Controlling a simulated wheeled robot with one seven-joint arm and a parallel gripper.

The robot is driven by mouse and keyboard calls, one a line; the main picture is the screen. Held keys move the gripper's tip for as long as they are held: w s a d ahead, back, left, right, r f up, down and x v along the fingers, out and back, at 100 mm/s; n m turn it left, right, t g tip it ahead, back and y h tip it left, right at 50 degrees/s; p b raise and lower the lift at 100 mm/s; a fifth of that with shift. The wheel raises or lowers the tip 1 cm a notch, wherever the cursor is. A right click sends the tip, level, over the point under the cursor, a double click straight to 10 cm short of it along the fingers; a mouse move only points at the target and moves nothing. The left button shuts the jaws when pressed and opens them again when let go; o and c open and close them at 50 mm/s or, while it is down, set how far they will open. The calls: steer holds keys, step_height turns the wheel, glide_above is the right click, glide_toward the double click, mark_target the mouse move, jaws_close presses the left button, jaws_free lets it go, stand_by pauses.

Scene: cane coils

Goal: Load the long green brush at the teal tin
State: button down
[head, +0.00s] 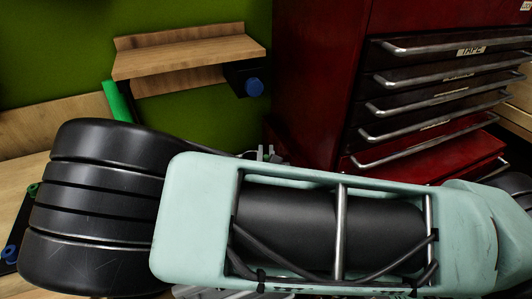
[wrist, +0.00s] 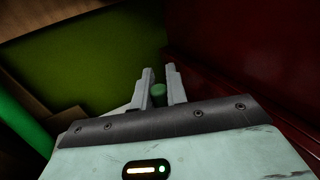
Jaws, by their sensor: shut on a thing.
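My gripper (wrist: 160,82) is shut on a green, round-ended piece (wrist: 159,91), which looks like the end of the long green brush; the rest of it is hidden. In the head view the grey fingertips of my gripper (head: 266,152) show just beyond my pale arm, between the green wall and the red cabinet. What they hold cannot be made out there. I cannot make out the teal tin in either view.
A bright green upright piece (head: 117,101) stands at the left. A dark red drawer cabinet (head: 320,75) closes off the right. My arm hides much of the foreground.

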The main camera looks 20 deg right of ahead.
step_height(320, 180, up, 7)
steer(key=p, duration=0.6)
steer(key=shift+f, duration=0.15)
stand_by(0.5)
